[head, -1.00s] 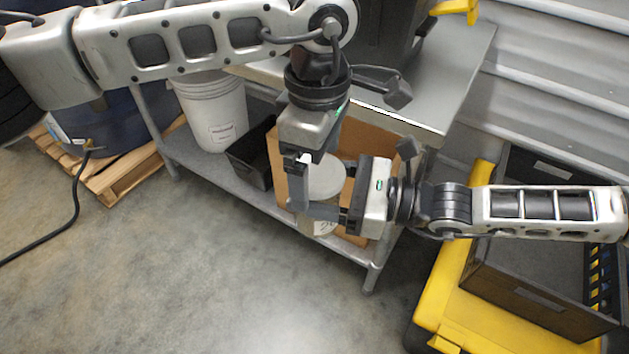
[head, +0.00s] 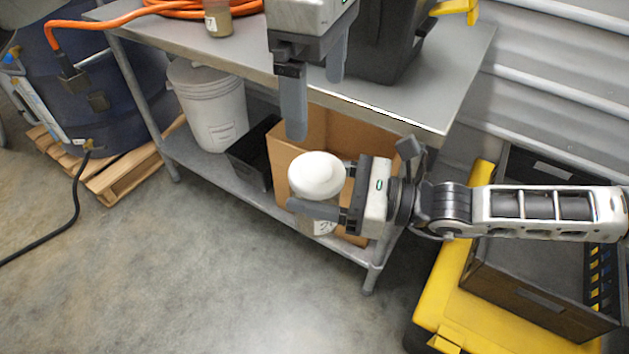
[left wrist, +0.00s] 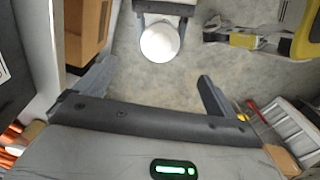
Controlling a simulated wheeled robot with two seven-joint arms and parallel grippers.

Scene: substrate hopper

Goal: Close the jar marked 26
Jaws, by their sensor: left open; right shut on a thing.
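A jar (head: 322,228) is held out in front of the bench by my right gripper (head: 318,187), which is shut on it. Its label is partly hidden; a 2 seems to show and the rest is unclear. A round white lid (head: 316,172) sits on top of the jar; how tightly it is seated I cannot tell. The lid also shows from above in the left wrist view (left wrist: 159,42). My left gripper (head: 315,108) is open and empty, above and apart from the lid.
A metal bench (head: 405,105) stands behind, with a small jar marked 7 (head: 218,22) and an orange hose on it. A cardboard box (head: 282,150), a black bin (head: 255,155) and a white bucket (head: 210,110) are on its lower shelf. A yellow cart (head: 440,300) stands at right.

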